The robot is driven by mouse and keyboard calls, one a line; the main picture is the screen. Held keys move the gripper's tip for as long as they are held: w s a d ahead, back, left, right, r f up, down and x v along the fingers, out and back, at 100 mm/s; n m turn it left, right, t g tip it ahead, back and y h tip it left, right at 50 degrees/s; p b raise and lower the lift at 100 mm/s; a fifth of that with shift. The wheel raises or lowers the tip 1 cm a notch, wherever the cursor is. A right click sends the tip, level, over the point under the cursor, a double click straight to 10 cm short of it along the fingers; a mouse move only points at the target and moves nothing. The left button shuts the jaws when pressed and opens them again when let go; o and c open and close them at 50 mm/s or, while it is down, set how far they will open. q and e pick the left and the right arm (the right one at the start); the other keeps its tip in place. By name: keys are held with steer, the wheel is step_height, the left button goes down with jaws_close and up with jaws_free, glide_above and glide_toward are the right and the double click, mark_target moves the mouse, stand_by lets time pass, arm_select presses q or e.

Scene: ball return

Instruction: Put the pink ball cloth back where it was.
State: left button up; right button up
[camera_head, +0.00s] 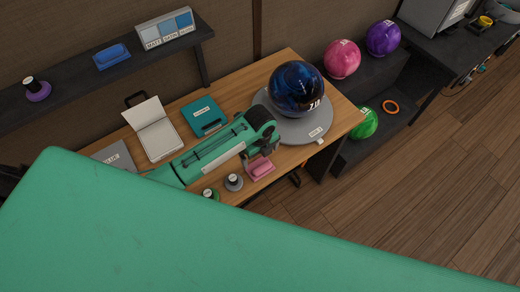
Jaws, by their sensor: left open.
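The pink ball cloth (261,170) is a small pink pad near the table's front edge, to the right of two small round containers. My left gripper (264,150) is at the end of the green arm reaching across the table. Its dark end is just above and behind the cloth and partly overlaps it in the picture. It is open, and I see nothing held in it. Whether the fingers touch the cloth is too small to tell. My right gripper is out of view.
A blue ball (297,88) rests on a round grey stand (322,118) right of the gripper. A white-lidded box (154,130) and a teal case (203,115) stand behind the arm. Small round containers (233,182) sit left of the cloth.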

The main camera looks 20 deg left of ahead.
arm_select(q)
steer(key=shift+s+r, duration=0.1)
steer(key=shift+r, duration=1.85)
